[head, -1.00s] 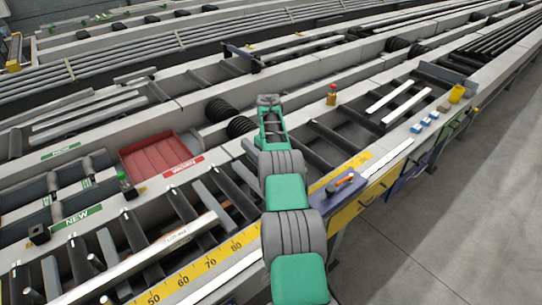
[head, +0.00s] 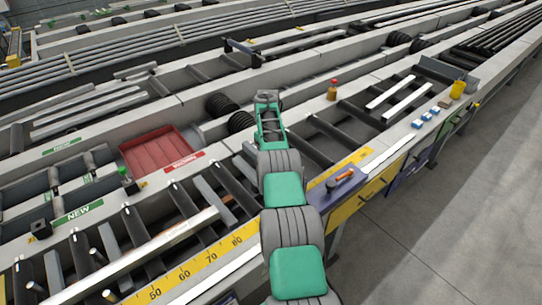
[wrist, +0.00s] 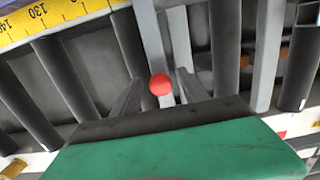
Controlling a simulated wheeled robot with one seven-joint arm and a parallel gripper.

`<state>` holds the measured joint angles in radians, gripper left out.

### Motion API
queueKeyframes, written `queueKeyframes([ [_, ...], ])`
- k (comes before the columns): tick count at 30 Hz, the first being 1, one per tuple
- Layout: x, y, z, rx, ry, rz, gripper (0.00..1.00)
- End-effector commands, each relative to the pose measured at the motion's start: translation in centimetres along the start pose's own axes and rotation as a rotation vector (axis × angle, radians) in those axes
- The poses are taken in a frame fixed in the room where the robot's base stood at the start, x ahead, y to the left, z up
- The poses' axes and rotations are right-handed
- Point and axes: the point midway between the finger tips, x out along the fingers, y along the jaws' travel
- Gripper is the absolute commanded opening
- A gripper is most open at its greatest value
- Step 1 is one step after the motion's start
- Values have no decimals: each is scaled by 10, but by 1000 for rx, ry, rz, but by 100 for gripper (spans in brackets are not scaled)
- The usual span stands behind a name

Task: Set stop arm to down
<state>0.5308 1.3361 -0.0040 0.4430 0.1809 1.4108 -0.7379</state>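A round red knob (wrist: 160,84) shows in the wrist view, in front of a pale grey bar (wrist: 151,40). It looks like the end of the stop arm; the rest of that arm cannot be made out clearly. My gripper (wrist: 160,76) has its two dark fingers apart, one on each side of the knob, with a visible gap to it on both sides. In the head view my gripper (head: 268,98) is over the runout table, beyond the yellow scale. The knob is hidden there, and whether the arm is up or down cannot be told.
The table has dark rollers (head: 308,148) with grey bars between them. A yellow scale (head: 210,258) runs along the near edge. A red tray (head: 160,152) lies left of my gripper. The floor at right is clear.

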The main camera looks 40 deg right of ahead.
Motion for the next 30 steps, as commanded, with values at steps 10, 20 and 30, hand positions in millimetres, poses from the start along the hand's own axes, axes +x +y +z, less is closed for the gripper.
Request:
queueKeyframes([
  [10,-19,1,0,1,2,2,51],
  [20,-42,-8,16,1,3,2,51],
  [30,-87,-29,53,0,2,1,51],
])
